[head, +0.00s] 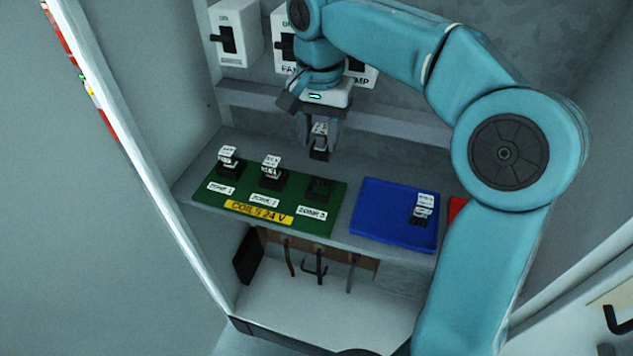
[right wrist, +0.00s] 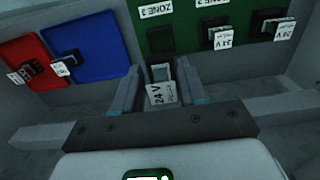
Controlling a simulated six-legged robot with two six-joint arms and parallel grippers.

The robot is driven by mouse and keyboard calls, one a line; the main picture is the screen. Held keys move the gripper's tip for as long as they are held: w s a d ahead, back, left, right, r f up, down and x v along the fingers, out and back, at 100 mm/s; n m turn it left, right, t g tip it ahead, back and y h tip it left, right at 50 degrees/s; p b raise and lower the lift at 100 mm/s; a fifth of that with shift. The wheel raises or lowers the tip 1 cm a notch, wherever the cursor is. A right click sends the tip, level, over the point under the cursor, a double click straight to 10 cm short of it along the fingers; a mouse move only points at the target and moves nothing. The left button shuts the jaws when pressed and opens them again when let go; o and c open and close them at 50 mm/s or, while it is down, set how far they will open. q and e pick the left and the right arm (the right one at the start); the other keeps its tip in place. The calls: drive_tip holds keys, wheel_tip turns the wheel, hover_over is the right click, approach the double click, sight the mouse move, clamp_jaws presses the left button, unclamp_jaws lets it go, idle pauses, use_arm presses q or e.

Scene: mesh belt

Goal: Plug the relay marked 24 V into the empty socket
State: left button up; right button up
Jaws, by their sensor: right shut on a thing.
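My right gripper (head: 320,139) is shut on a relay (head: 319,150) with a white label and dark base. In the right wrist view the gripper (right wrist: 161,80) has this relay (right wrist: 161,93) between its fingers, and the label reads 24 V. It is held above and behind the green board (head: 339,192), apart from it. The empty socket (head: 320,188), a black block over the ZONE 3 label, is at the board's right end; it also shows in the right wrist view (right wrist: 160,38). My left gripper is out of view.
Relays stand in the ZONE 1 (head: 228,158) and ZONE 2 (head: 271,165) sockets. A blue tray (head: 378,208) to the right holds another relay (head: 424,207). A red tray (head: 457,207) is mostly hidden by my arm. Switch boxes (head: 234,35) are on the back wall.

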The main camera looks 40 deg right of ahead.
wheel_tip(320, 180, down, 11)
drive_tip(key=shift+w+r+b, duration=0.1)
drive_tip(key=shift+b, duration=0.35)
drive_tip(key=shift+a, duration=0.1)
drive_tip(key=o, duration=1.1)
drive_tip(key=shift+c, duration=0.2)
